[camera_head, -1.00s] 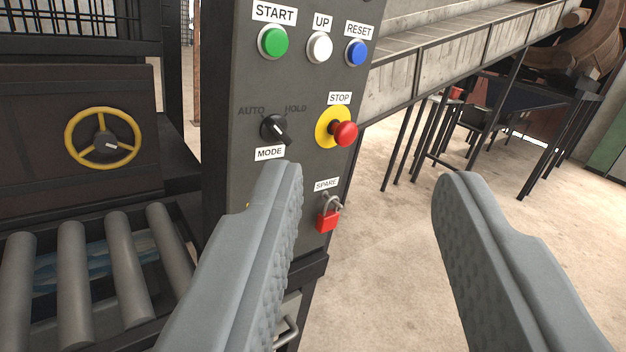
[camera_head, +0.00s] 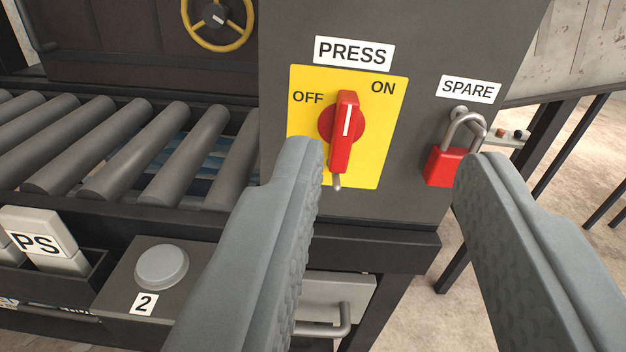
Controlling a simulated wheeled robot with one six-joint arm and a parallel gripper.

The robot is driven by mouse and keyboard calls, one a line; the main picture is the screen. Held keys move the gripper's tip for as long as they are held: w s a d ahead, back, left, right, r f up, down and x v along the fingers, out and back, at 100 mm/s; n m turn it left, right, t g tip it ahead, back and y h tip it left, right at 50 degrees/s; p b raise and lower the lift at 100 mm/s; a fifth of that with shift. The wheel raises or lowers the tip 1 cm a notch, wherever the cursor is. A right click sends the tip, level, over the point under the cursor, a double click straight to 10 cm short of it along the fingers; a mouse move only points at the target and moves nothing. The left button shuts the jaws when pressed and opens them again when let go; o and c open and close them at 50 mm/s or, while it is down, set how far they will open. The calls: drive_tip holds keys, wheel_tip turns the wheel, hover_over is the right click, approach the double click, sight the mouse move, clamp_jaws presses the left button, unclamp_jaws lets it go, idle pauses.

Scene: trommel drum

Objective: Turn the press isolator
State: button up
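The press isolator (camera_head: 345,132) is a red rotary handle on a yellow plate (camera_head: 384,130) under a PRESS label (camera_head: 354,52). Its white line stands close to upright, between the OFF mark at upper left and the ON mark at upper right. A small grey pin or shackle end (camera_head: 337,183) shows below the handle. My gripper (camera_head: 395,155) is open and empty. Its left finger overlaps the plate's lower left corner in the picture, and its right finger is beside the red padlock. I see no clear contact with the handle.
A red padlock (camera_head: 441,167) hangs under the SPARE label (camera_head: 468,89), right of the isolator. Grey rollers (camera_head: 150,150) lie left of the panel. Below are a box with a round grey button (camera_head: 162,265) marked 2 and a drawer handle (camera_head: 325,329).

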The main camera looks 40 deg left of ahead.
drive_tip(key=g+y, duration=0.2)
approach(349, 113)
drive_tip(key=x, duration=0.9)
drive_tip(key=shift+w+a, duration=0.25)
clamp_jaws()
